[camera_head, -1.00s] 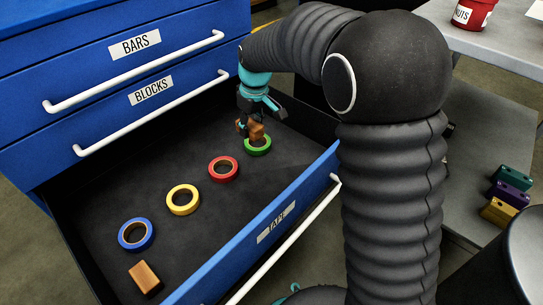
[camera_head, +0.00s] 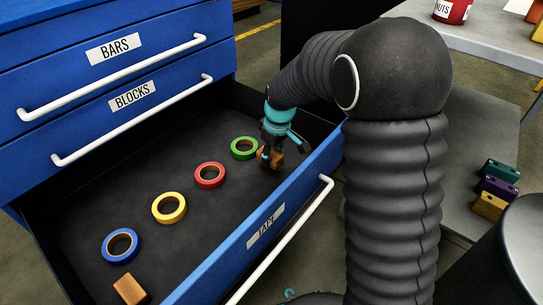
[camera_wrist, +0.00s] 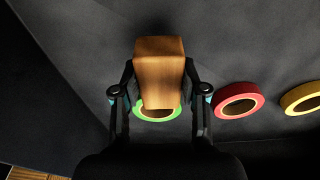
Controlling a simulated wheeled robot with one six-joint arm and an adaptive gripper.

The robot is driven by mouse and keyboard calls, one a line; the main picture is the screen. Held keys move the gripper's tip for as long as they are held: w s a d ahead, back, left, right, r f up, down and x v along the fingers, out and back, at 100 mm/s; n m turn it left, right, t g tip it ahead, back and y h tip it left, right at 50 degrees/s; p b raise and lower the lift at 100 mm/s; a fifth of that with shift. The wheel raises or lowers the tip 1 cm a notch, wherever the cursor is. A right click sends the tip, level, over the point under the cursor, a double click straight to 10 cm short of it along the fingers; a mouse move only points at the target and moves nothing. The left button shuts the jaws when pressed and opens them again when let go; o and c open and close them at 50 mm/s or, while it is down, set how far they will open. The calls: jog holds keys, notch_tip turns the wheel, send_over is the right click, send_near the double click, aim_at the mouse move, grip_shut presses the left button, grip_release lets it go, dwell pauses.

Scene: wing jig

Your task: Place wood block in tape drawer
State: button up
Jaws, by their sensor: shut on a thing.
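My gripper (camera_head: 270,155) is shut on a brown wood block (camera_wrist: 160,75), with one finger on each side of it. In the head view the held block (camera_head: 271,160) is inside the open tape drawer (camera_head: 90,225), just right of the green tape roll. In the wrist view the block covers part of the green roll (camera_wrist: 157,113). I cannot tell whether the block touches the drawer floor. A second wood block (camera_head: 130,289) lies in the drawer's near left corner.
Green (camera_head: 244,148), red (camera_head: 210,175), yellow (camera_head: 169,208) and blue (camera_head: 121,245) tape rolls lie in a row in the drawer. The drawer front (camera_head: 250,245) stands to the right. The blocks drawer (camera_head: 100,120) above is closed.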

aim_at(277, 157)
jog(key=shift+f, duration=0.35)
jog(key=shift+f+b, duration=0.25)
jog(key=shift+b, duration=0.15)
jog(key=o, duration=1.1)
jog(key=shift+o, duration=0.2)
jog(key=shift+r, duration=0.15)
notch_tip(277, 157, up, 13)
jog(key=s+d+p, duration=0.1)
jog(key=p, duration=0.1)
jog(key=shift+d+p, duration=0.25)
jog(key=shift+p, duration=0.15)
